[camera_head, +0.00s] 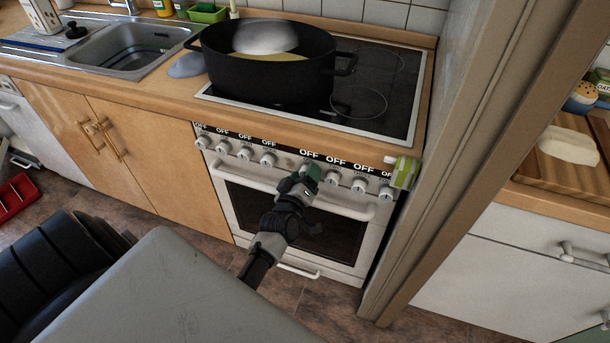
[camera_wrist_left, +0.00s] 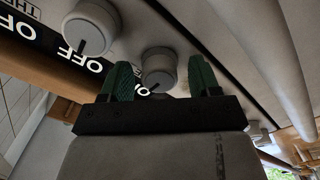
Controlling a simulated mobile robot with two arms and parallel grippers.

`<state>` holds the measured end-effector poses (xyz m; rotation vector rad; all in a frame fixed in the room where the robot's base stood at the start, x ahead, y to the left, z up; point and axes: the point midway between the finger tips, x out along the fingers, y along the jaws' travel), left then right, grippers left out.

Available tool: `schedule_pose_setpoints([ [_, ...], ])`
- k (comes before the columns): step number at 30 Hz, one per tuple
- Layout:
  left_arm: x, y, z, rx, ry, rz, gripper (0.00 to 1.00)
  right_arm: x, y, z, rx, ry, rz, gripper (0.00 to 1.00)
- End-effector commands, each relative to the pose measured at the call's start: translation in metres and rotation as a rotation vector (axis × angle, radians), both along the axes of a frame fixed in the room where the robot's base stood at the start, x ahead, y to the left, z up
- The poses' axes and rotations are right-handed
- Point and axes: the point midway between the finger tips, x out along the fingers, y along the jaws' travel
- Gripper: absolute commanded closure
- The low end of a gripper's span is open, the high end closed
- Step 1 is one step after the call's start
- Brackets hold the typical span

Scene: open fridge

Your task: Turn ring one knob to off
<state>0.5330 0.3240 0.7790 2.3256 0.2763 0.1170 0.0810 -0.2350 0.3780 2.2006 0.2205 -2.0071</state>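The white stove front carries a row of round knobs, among them a left one (camera_head: 245,153) and a right one (camera_head: 358,184). The labels above them read OFF; I cannot tell which knob is ring one. My left gripper (camera_head: 305,178) is at the middle of the row and hides a knob there. In the left wrist view my gripper (camera_wrist_left: 163,72) is open, its green fingers apart, with a knob (camera_wrist_left: 158,65) showing between them. Contact cannot be told. A neighbouring knob (camera_wrist_left: 90,27) is at upper left. My right gripper is not in view.
A large black pot (camera_head: 265,75) stands on the hob (camera_head: 395,115). The oven handle (camera_head: 345,208) runs below the knobs. A green-and-white object (camera_head: 404,172) is at the stove's right corner, beside a tall wooden panel (camera_head: 440,170).

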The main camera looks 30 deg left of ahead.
Motion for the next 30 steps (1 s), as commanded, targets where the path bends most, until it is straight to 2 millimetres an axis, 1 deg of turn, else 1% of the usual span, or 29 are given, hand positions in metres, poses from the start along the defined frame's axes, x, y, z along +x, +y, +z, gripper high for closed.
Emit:
schedule_pose_setpoints([
  [8,-0.001,-0.001,0.000,0.001,0.001,-0.001,0.37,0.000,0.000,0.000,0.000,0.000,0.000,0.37],
  [11,-0.009,-0.003,-0.001,0.001,0.001,-0.001,0.37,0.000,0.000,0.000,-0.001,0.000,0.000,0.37],
  [14,-0.024,-0.006,-0.001,0.000,0.003,0.000,0.37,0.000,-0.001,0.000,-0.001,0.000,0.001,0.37],
  [21,-0.072,-0.018,-0.002,0.000,0.004,-0.001,0.37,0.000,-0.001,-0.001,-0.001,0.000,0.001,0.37],
  [24,-0.088,-0.021,-0.001,0.001,0.003,-0.001,0.37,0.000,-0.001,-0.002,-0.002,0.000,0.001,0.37],
  [27,-0.098,-0.024,-0.001,0.001,0.003,-0.001,0.37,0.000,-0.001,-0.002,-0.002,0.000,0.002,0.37],
  [30,-0.104,-0.025,0.000,0.002,0.001,-0.001,0.37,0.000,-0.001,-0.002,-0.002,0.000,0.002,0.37],
])
